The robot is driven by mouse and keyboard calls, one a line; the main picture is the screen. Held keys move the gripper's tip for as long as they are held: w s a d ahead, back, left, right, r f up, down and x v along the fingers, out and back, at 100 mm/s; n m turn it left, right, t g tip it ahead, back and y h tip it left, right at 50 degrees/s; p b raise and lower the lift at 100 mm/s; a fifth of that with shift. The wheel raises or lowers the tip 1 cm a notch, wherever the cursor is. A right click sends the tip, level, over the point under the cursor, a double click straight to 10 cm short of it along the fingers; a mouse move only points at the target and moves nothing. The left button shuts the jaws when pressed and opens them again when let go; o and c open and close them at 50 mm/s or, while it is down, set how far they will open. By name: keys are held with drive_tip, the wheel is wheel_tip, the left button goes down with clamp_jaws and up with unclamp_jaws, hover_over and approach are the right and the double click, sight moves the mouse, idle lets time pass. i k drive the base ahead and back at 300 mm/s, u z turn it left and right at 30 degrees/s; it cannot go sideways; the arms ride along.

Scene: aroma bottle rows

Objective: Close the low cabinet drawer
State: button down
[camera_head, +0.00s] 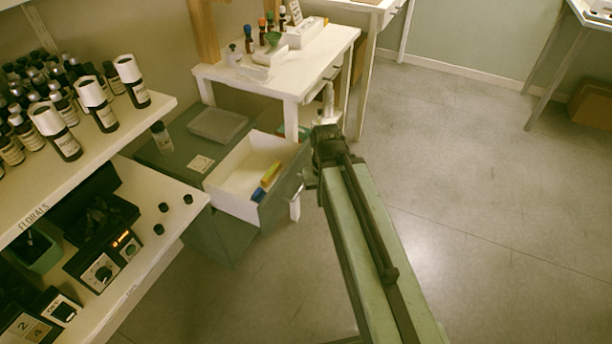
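The low grey-green cabinet (220,236) stands on the floor between the shelf unit and the white table. Its drawer (233,178) is pulled well out to the right, with a white inside and a grey-green front (284,187). A yellow item (271,174) and a blue item (258,195) lie in the drawer. My gripper (324,112) is at the end of my arm, just right of the drawer front's far end. I cannot tell whether it touches the front.
A grey tray (217,124) and a small bottle (161,137) sit on the cabinet top. A white table (322,62) with bottles stands close behind. Shelves (150,112) with bottles and devices are at left. The floor (480,200) at right is clear.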

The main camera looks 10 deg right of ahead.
sight(231, 186)
drive_tip(key=z, duration=0.25)
drive_tip(key=k, duration=1.6)
drive_tip(key=u, duration=0.95)
drive_tip(key=i, duration=2)
